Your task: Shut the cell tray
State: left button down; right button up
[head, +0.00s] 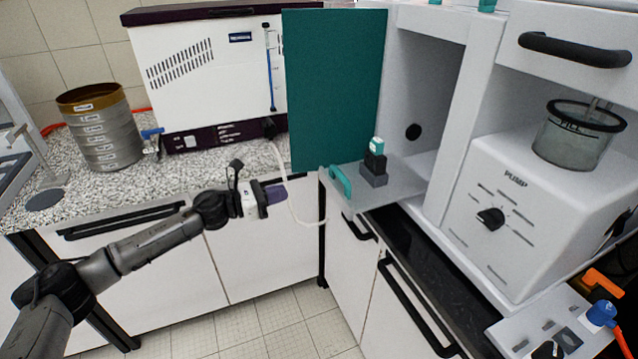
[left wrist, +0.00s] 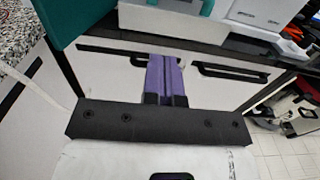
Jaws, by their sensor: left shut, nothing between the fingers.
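The cell tray (head: 400,190) is a pale grey tray sticking out of the open white cabinet at the centre right of the head view. It has a teal handle (head: 340,181) on its front and carries a small dark block with a teal-and-white cap (head: 376,160). My left gripper (head: 276,194), with purple fingers, is shut and empty, left of the handle and apart from it. In the left wrist view the shut fingers (left wrist: 166,82) point toward the cabinet fronts below the tray (left wrist: 160,20). My right gripper is not in view.
A teal door (head: 335,90) stands open left of the tray. A white pump unit (head: 530,210) stands right of it. A sieve stack (head: 103,130) and a white machine (head: 205,70) stand on the speckled counter. A pale hose (head: 286,185) hangs near my left gripper.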

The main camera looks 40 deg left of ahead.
aim_at(327, 181)
pick_arm(q)
jog(key=shift+x, duration=5.55)
jog(key=shift+w+a, duration=0.1)
